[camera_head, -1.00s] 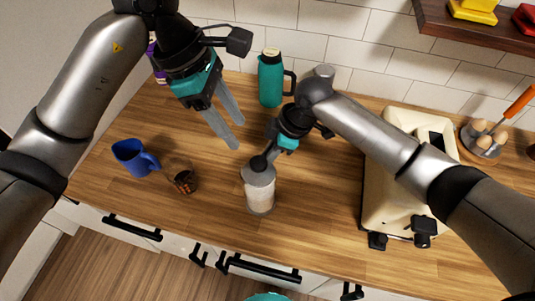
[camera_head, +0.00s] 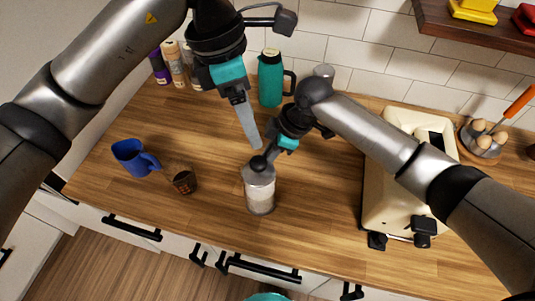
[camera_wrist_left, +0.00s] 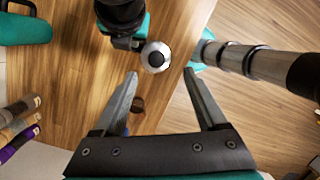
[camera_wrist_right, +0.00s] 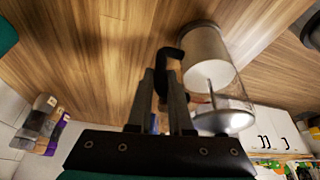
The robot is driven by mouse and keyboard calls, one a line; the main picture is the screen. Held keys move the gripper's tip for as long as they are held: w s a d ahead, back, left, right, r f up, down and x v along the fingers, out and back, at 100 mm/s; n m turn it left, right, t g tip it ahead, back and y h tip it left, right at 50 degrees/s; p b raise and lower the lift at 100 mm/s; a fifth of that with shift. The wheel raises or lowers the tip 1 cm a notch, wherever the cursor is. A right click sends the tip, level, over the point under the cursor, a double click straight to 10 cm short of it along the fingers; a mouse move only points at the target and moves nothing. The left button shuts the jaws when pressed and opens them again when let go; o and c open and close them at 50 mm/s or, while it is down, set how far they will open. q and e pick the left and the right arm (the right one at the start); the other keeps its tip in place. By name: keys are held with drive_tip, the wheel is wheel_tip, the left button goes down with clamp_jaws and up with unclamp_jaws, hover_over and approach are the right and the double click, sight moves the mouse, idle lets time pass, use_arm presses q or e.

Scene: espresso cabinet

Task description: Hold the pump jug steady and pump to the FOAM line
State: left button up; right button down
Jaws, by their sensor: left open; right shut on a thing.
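The pump jug (camera_head: 260,194) stands upright on the wooden counter, clear-walled with white inside, a grey lid and a dark round knob (camera_head: 259,164) on top. My right gripper (camera_head: 271,154) is shut on its black handle (camera_wrist_right: 170,62), at the jug's back right; its fingers close there in the right wrist view (camera_wrist_right: 160,85). My left gripper (camera_head: 256,147) is open, fingers pointing down, just behind and above the knob. In the left wrist view, the knob shows between and a little beyond the open fingertips (camera_wrist_left: 161,74). No FOAM marking is readable.
A small dark cup (camera_head: 184,182) and a blue pitcher (camera_head: 132,157) stand left of the jug. A teal flask (camera_head: 270,78) and several jars (camera_head: 178,64) stand at the back. A cream machine (camera_head: 395,190) is on the right. The counter's front edge lies close before the jug.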

sight(258, 161)
use_arm(q)
drive_tip(key=shift+s+d+f+n+t+y, duration=0.15)
drive_tip(key=shift+f+n+y, duration=0.25)
drive_tip(key=shift+f+n, duration=1)
drive_tip(key=shift+w+d+f+n+t+y, duration=0.15)
drive_tip(key=shift+f+n+y, duration=0.3)
drive_tip(key=shift+f, duration=1.7)
drive_tip(key=shift+s+d+f+n+y, duration=0.1)
drive_tip(key=shift+d+f+n+y, duration=0.2)
drive_tip(key=shift+f+n, duration=1.1)
drive_tip(key=shift+f+m, duration=0.4)
drive_tip(key=shift+m, duration=0.05)
clamp_jaws()
